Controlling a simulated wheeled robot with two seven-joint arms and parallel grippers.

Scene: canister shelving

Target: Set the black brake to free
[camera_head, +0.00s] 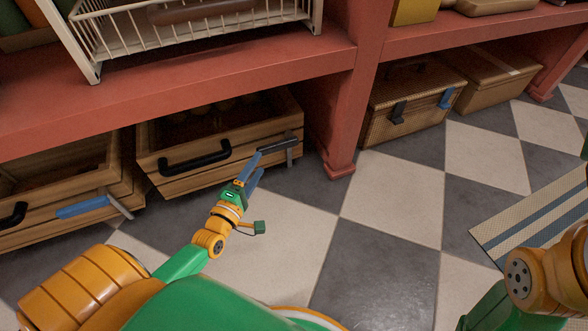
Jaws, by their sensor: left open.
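The black brake (280,146) is a dark lever at the right end of the front of a wooden crate (225,168) under the red shelf. It lies nearly level, with a grey metal piece (291,156) at its right end. My left gripper (259,163) is open, its two blue-grey fingers pointing up toward the lever's left end. One fingertip overlaps the lever's left end in the picture; I cannot tell whether they touch. Nothing shows between the fingers. My right arm shows at the right edge, but its gripper is out of view.
The crate has a black handle (195,157). A second crate (60,222) at left has a blue lever (82,207). A red post (338,120) stands right of the black brake. Wicker boxes (412,104) sit beyond it. The checkered floor in front is clear up to a striped mat (530,215).

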